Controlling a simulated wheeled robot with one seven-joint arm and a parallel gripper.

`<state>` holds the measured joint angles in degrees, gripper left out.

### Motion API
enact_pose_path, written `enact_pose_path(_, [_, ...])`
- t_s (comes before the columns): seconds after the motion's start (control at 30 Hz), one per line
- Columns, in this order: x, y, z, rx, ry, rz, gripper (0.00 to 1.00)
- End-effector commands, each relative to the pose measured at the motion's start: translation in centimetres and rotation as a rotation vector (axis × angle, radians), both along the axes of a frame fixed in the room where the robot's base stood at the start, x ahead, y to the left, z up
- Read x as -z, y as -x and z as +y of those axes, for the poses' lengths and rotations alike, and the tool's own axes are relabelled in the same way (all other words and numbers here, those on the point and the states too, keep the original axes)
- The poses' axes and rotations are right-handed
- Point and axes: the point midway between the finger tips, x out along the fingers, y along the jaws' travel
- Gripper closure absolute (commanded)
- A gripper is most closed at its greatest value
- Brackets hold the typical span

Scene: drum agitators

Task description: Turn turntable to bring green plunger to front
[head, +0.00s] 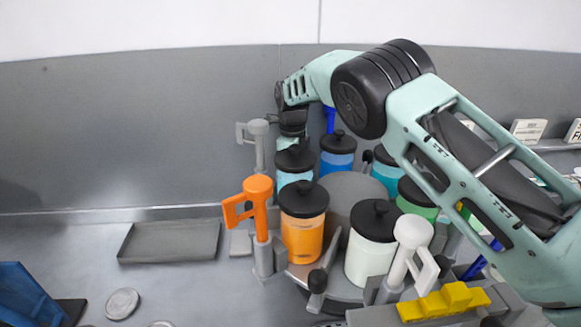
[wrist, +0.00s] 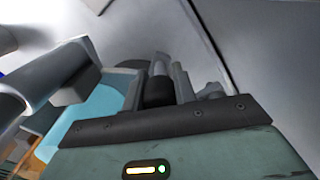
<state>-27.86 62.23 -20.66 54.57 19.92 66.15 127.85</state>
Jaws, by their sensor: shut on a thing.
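The grey turntable (head: 350,190) carries several black-lidded jars. The green jar (head: 418,203) sits at its right, partly behind my arm. I cannot make out the green plunger; my arm covers that side. An orange plunger (head: 258,205) stands at the front left and a white plunger (head: 408,250) at the front right. My gripper (head: 291,135) points down at the turntable's back left, behind the cyan jar (head: 295,170). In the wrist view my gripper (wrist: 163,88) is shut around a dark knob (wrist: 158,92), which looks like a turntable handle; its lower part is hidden.
A similar black-knobbed handle (head: 318,280) sticks out at the turntable's front. A grey plunger (head: 258,140) stands close left of my gripper. A shallow tray (head: 170,242) lies on the left bench. A yellow block (head: 445,300) is at the front right. The back wall is close behind.

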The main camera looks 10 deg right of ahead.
Motion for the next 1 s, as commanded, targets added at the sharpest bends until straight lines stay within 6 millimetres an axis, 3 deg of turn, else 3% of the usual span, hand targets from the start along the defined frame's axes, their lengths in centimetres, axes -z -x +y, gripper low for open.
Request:
enact_pose_path(0.3, [-0.3, -0.1, 0.0, 0.003, -0.003, -0.005, 1.0])
enact_pose_path(0.33, [-0.3, -0.1, 0.0, 0.003, -0.003, -0.005, 0.67])
enact_pose_path(0.4, [-0.2, -0.1, 0.0, 0.003, -0.002, -0.005, 0.51])
enact_pose_path(0.77, [-0.4, -0.1, 0.0, 0.002, -0.002, -0.003, 0.51])
enact_pose_path(0.87, [-1.4, -0.1, 0.0, 0.002, -0.002, -0.005, 0.51])
enact_pose_path(1.0, [-4.1, -0.2, 0.0, 0.001, -0.004, -0.007, 0.51])
